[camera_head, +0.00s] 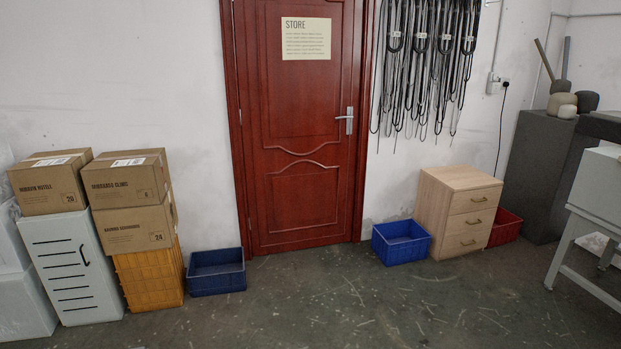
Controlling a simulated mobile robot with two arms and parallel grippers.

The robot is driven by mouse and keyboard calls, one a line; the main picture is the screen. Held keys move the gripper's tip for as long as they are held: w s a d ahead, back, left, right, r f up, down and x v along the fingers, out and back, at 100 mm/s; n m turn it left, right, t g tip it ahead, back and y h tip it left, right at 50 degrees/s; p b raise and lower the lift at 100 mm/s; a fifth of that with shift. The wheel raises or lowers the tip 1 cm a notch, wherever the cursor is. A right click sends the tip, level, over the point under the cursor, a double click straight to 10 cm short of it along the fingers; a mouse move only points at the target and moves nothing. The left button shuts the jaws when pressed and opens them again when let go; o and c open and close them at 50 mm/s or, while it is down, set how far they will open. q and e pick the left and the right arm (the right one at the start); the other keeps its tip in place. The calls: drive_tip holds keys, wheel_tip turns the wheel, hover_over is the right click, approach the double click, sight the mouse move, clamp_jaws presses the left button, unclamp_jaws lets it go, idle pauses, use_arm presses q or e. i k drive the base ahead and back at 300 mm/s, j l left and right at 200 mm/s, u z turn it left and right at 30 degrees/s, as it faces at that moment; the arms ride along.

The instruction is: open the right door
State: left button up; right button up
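A red-brown wooden door (296,191) stands in the wall ahead, in the middle of the head view. It sits in a matching frame and looks closed. A silver lever handle (348,120) is on its right side at mid height. A paper sign reading "STORE" (306,38) is fixed to its upper part. The top of the door is cut off by the picture edge. No other door shows. Neither of my grippers is in view.
Blue bins stand left (216,272) and right (401,242) of the door. Cartons (124,180) on crates are at left. A wooden drawer unit (457,212) and grey cabinet (535,175) are at right. Dark cables (424,60) hang on the wall. The floor (330,300) before the door is clear.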

sight(298, 63)
drive_tip(key=i, duration=2.5)
